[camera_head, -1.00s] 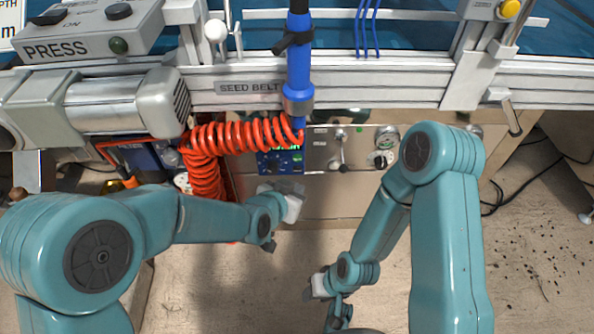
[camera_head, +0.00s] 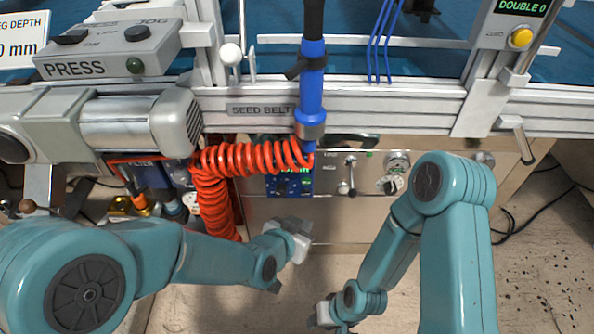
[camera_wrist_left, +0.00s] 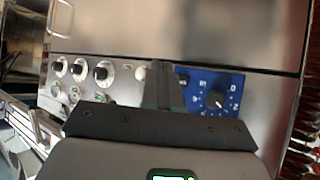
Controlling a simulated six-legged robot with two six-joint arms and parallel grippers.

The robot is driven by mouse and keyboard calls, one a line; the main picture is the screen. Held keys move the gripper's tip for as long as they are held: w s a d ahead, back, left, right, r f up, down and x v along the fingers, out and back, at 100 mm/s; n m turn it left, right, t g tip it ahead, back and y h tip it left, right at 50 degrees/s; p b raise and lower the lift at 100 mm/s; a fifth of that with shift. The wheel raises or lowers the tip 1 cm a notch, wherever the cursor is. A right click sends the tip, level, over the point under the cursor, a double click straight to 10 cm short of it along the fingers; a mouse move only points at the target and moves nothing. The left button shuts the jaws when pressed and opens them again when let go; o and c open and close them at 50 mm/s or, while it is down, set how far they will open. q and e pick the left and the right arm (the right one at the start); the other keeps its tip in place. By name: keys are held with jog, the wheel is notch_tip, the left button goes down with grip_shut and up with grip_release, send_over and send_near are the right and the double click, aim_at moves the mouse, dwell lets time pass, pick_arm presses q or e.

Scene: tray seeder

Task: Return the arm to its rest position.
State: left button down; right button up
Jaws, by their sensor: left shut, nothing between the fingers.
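My left arm (camera_head: 210,257) comes in from the left, bent at the elbow.
A red coiled hose (camera_head: 250,158) and a blue-bodied tool (camera_head: 311,95) hang close above my left gripper. The control panel (camera_head: 330,215) has knobs and a blue dial plate (camera_wrist_left: 215,97). An aluminium rail (camera_head: 400,110) crosses above. Bare floor (camera_head: 230,310) shows below.

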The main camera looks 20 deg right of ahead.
pick_arm(q)
jog(key=a+f+n+g+y+p, duration=0.1)
jog(key=a+f+n+y, duration=0.15)
jog(key=a+f, duration=0.55)
jog(key=a+f+n+g+y+p, duration=0.1)
jog(key=a+f+n, duration=0.25)
jog(key=a, duration=0.85)
jog(key=s+a+f+n+g, duration=0.2)
jog(key=s+a+f+n, duration=0.15)
jog(key=s, duration=0.45)
jog(key=s+a+f+n+g, duration=0.2)
jog(key=s+a+f, duration=0.15)
jog(key=s, duration=0.45)
notch_tip(320, 180, up, 34)
jog(key=s+d+g+p, duration=0.1)
jog(key=d+p, duration=0.1)
jog(key=p, duration=3.2)
jog(key=shift+s+d+f+p, duration=0.15)
jog(key=shift+s+d+p, duration=0.05)
jog(key=shift+p, duration=0.15)
pick_arm(e)
notch_tip(320, 180, up, 36)
jog(key=s+a, duration=0.1)
jog(key=s, duration=0.1)
jog(key=shift+a+n+g, duration=0.2)
jog(key=shift+n+g, duration=0.1)
jog(key=shift+g, duration=0.1)
